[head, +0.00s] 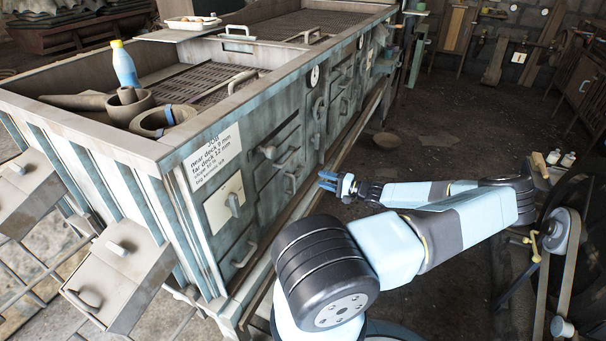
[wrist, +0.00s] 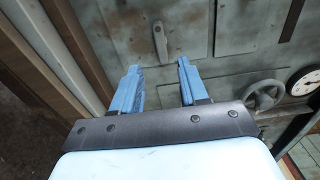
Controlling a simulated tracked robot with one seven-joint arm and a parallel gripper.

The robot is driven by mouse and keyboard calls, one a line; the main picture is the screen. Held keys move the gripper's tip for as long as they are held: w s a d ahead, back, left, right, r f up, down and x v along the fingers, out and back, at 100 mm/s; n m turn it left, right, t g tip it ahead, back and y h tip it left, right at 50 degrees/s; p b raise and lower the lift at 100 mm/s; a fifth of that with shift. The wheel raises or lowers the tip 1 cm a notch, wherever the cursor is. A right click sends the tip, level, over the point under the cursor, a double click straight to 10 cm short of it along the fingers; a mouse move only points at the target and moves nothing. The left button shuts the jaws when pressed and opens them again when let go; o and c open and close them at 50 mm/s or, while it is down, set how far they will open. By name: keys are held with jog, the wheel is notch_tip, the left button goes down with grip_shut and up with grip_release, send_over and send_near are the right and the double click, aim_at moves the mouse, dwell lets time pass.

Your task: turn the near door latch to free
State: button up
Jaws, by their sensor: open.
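My gripper (head: 329,181) is in front of the machine's long side in the head view, its blue fingers apart and pointing at the doors. In the wrist view the gripper (wrist: 157,80) is open, with nothing between its fingers. A grey lever-like latch (wrist: 160,42) sits on a green-grey door panel (wrist: 125,25) beyond the fingertips, upright in that picture, and is not touched. In the head view a latch (head: 268,151) stands out from the near door on the machine's side. I cannot tell whether the two views show the same latch.
A handwheel (wrist: 264,94) and a round gauge (wrist: 304,80) are to the right of the fingers. The machine's side also has a lever on a pale plate (head: 234,204) and a job sign (head: 211,156). Floor (head: 440,125) beyond my arm is mostly clear.

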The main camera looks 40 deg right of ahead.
aim_at(302, 173)
jog(key=x, duration=0.9)
jog(key=shift+w, duration=0.3)
grip_shut()
